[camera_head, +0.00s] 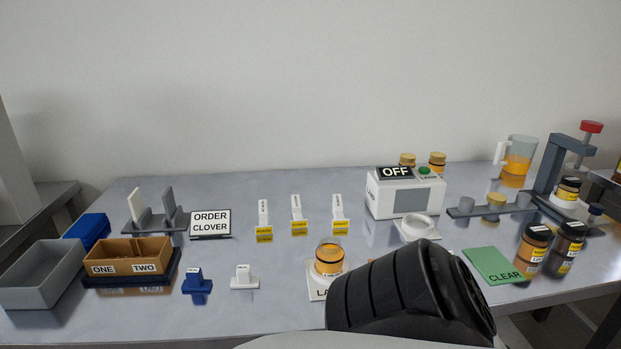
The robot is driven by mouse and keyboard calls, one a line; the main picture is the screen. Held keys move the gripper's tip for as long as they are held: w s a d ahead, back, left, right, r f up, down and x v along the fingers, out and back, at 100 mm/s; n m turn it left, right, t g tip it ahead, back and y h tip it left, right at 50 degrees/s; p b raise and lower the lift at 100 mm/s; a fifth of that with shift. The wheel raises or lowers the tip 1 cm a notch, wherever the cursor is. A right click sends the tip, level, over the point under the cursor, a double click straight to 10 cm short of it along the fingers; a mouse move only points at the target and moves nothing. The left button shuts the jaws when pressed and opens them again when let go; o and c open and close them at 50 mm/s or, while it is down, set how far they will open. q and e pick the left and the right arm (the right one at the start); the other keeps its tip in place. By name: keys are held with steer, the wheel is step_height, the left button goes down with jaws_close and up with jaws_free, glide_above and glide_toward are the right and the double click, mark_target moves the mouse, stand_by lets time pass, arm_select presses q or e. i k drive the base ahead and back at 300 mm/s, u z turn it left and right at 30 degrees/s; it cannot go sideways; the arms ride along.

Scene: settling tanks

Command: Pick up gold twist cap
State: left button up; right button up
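Two more gold tops show on jars (407,159) (437,159) behind the white box. A glass jar of amber contents (329,262) stands on a white labelled pad at the front middle; I see no cap on it. Neither of my grippers is in view. A black part of my arm covers the front of the table right of the jar.
The white box (378,200) with an OFF sign and a white ring (417,227) stand left of the rack. A grey press (557,175) and an amber jug (516,162) are at right. Dark-capped jars (534,244) (569,240) and a green CLEAR mat (488,265) lie in front.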

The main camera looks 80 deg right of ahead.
mark_target(496, 199)
steer(key=u, duration=0.25)
steer(key=k, duration=1.8)
steer(key=z, duration=0.6)
